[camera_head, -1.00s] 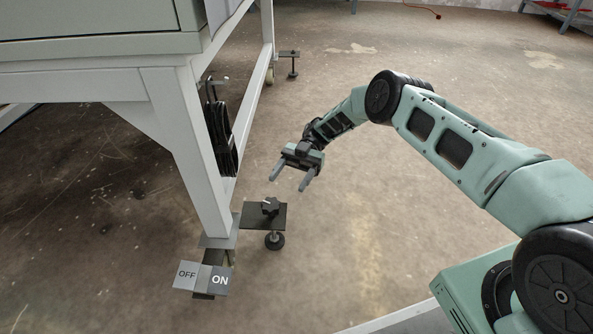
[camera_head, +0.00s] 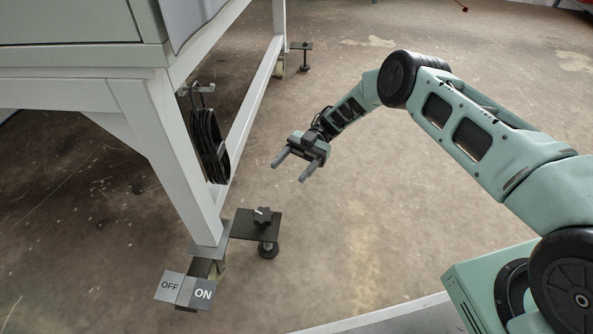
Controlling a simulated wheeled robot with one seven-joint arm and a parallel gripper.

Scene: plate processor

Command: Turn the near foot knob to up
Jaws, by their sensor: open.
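The near foot knob (camera_head: 262,216) is a small black knob with a light mark on top. It sits on a dark square plate (camera_head: 246,231) beside the near table leg, above a round black foot (camera_head: 268,250). My gripper (camera_head: 289,172) is open and empty. In the picture it is above and slightly right of the knob, apart from it, with its two fingers pointing down and left. Nothing hides the knob.
The white table leg (camera_head: 186,170) stands left of the knob. An OFF/ON pedal (camera_head: 183,290) is at its base. A black cable coil (camera_head: 208,140) hangs from the frame. A far foot (camera_head: 303,55) stands behind. Floor to the right is clear.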

